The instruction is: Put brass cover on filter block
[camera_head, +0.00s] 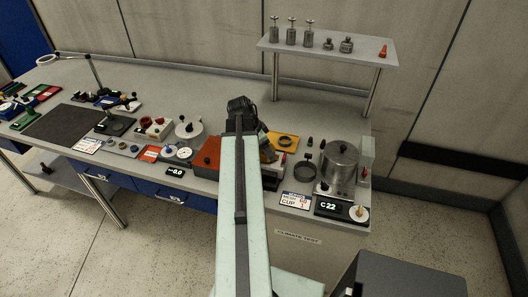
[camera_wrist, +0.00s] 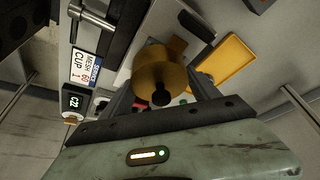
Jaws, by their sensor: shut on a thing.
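The brass cover (camera_wrist: 160,72) is a round, brass-coloured piece with a dark knob (camera_wrist: 161,98) facing the wrist camera. My gripper (camera_wrist: 162,95) is shut on the brass cover, with its fingers on either side near the knob. The cover hides most of what lies beneath it. A small brown piece shows just beyond its edge in the wrist view, but I cannot tell what it is. I cannot make out the filter block for certain. In the head view my arm hides the cover and the fingertips.
A yellow tray (camera_head: 283,140) lies right of my arm; it also shows in the wrist view (camera_wrist: 229,64). A steel pot (camera_head: 340,165) stands at the bench's right, below a raised shelf (camera_head: 330,46).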

